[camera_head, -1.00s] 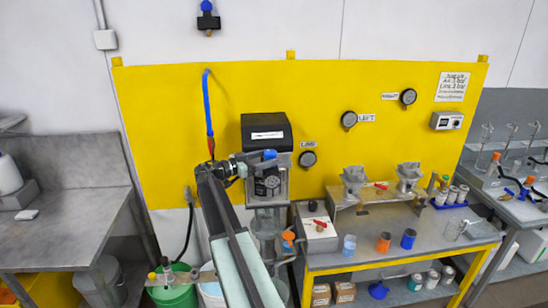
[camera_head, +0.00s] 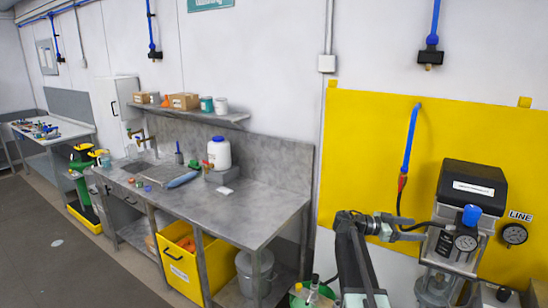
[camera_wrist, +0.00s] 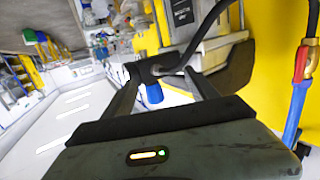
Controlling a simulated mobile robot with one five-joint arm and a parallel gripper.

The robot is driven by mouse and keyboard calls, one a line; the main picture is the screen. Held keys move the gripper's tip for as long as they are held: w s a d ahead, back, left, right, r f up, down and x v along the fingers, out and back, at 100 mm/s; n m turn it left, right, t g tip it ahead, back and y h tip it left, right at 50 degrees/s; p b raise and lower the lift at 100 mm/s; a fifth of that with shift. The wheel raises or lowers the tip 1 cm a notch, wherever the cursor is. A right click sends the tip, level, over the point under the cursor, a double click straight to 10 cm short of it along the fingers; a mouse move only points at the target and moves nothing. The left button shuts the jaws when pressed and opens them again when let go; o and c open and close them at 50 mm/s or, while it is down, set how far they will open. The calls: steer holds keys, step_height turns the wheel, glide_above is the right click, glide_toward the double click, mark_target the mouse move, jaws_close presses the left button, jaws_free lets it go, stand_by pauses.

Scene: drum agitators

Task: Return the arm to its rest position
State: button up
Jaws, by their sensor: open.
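My gripper (camera_head: 422,229) is at the end of my arm on the lower right of the head view, pointing right toward the black and grey pump unit (camera_head: 473,176). A black hose (camera_wrist: 205,30) runs close to the fingers. I see nothing held.
A yellow wall panel (camera_head: 370,140) stands behind the arm, with a blue and red air hose (camera_head: 408,150) hanging close by. A grey bench (camera_head: 235,215) with a white jug (camera_head: 219,152) is to the left. A yellow bin (camera_head: 180,262) sits underneath. Open floor lies far left.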

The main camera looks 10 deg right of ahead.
steer(key=s+a+f+n+t+y+b, duration=0.1)
steer(key=s+a+f+n+y+b, duration=0.2)
steer(key=a+f, duration=0.8)
steer(key=s+a+f+n+t+y+b, duration=0.25)
steer(key=a+f+n+y, duration=0.25)
steer(key=a+f, duration=0.6)
steer(key=s+a+f+n+y, duration=0.3)
steer(key=a+n, duration=0.3)
steer(key=a, duration=0.2)
steer(key=s+a+f+n+g+y, duration=0.1)
steer(key=s+a+f+n+y, duration=0.2)
steer(key=a, duration=0.6)
steer(key=s+n+y, duration=0.2)
steer(key=shift+a+n, duration=0.25)
steer(key=shift+n, duration=0.15)
steer(key=shift+s, duration=0.1)
